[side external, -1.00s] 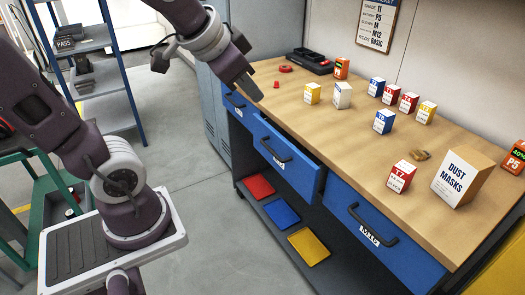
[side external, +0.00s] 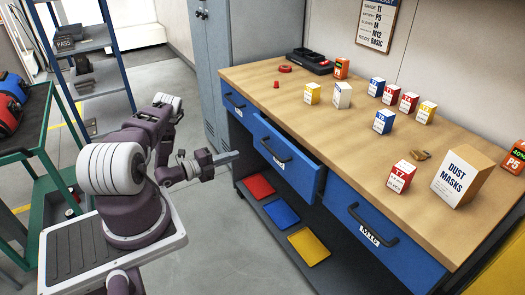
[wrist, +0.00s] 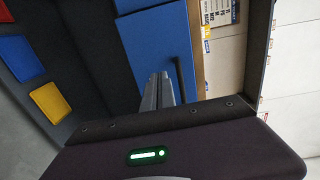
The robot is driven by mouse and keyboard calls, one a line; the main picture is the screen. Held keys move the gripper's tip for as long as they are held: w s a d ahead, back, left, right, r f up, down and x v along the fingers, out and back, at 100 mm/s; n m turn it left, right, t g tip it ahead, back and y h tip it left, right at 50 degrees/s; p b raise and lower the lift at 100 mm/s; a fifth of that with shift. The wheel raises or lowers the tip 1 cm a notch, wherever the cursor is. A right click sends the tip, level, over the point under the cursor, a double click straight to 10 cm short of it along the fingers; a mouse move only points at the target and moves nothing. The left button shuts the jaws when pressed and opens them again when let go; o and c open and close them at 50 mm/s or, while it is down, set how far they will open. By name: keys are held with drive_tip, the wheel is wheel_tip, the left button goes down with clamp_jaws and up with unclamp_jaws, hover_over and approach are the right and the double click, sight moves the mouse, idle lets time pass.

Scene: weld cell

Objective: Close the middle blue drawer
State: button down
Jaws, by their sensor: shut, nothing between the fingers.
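The middle blue drawer (side external: 300,168) is pulled out from the workbench, its side panel showing past the neighbouring drawer front. It has a dark bar handle (side external: 275,150) and a white label below it. My gripper (side external: 236,155) is shut and empty, left of the drawer front and apart from it, pointing toward it. In the wrist view, the shut fingers (wrist: 158,90) overlap a blue drawer front (wrist: 150,45), with a dark handle (wrist: 182,72) beside them. I cannot tell the exact gap between fingertips and drawer.
The right blue drawer (side external: 370,225) and left blue drawer (side external: 238,108) look shut. Red, blue and yellow trays (side external: 309,246) lie on the lower shelf. Boxes, including the dust masks box (side external: 462,176), stand on the worktop (side external: 340,130). A green cart (side external: 35,150) stands at left.

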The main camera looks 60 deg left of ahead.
drive_tip(key=w+d+f, duration=0.1)
drive_tip(key=w, duration=1.1)
drive_tip(key=shift+d+t, duration=0.3)
drive_tip(key=shift+w, duration=0.1)
